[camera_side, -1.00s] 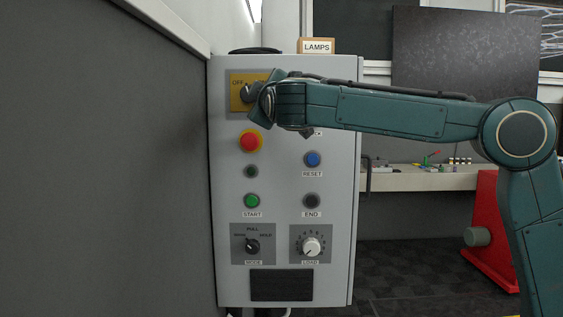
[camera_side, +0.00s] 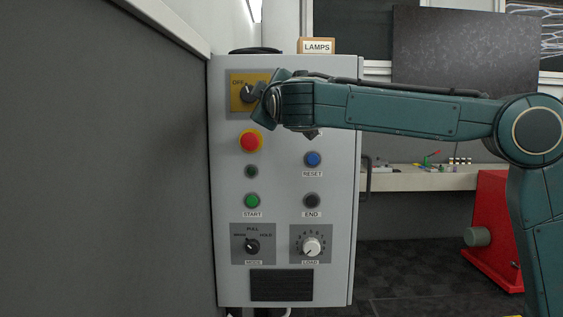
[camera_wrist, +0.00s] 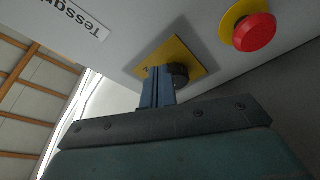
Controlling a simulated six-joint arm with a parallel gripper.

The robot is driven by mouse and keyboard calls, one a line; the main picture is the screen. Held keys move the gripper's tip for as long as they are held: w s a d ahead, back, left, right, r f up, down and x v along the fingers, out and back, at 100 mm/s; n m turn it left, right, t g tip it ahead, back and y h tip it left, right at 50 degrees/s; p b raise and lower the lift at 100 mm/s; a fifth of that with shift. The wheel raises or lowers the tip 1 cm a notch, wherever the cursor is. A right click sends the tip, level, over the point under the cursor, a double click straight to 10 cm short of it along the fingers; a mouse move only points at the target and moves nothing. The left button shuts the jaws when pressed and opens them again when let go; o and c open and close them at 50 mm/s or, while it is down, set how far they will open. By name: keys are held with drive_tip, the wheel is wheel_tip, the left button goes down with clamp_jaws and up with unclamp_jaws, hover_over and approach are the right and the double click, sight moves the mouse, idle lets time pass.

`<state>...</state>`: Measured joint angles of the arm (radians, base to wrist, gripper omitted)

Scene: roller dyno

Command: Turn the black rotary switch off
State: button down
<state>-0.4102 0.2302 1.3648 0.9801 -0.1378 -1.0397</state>
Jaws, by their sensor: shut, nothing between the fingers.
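The black rotary switch (camera_side: 248,93) sits on a yellow plate (camera_side: 236,105) at the upper left of the grey panel, with the word OFF at the plate's upper left. My gripper (camera_side: 261,93) is in front of the plate's right part and hides some of it. In the wrist view my gripper's fingers (camera_wrist: 158,75) are together with nothing between them. They stand just beside the black switch (camera_wrist: 179,75), over the yellow plate (camera_wrist: 187,49). I cannot tell whether they touch the switch.
A red emergency button (camera_side: 250,141) is just below the plate. Lower are a blue RESET button (camera_side: 312,159), a green START button (camera_side: 252,201), an END button (camera_side: 311,201), a MODE selector (camera_side: 252,246) and a LOAD dial (camera_side: 311,246). A dark wall stands close at left.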

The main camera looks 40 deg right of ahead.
drive_tip(key=shift+w+a+r+v, duration=0.1)
drive_tip(key=shift+a+v, duration=0.05)
drive_tip(key=shift+v, duration=0.6)
drive_tip(key=shift+w+a+r+v, duration=0.1)
drive_tip(key=shift+v, duration=0.7)
drive_tip(key=shift+a+r+v, duration=0.1)
drive_tip(key=shift+a+v, duration=0.05)
drive_tip(key=shift+v, duration=0.6)
drive_tip(key=shift+f, duration=0.1)
drive_tip(key=shift+w+a+f, duration=0.2)
drive_tip(key=shift+a+f, duration=0.6)
drive_tip(key=shift+f, duration=0.2)
drive_tip(key=d+x, duration=0.1)
drive_tip(key=x, duration=0.5)
drive_tip(key=shift+d+f, duration=0.3)
drive_tip(key=shift+f, duration=0.05)
drive_tip(key=shift+w+a+r, duration=0.1)
drive_tip(key=shift+a+r, duration=0.05)
drive_tip(key=shift+r, duration=0.05)
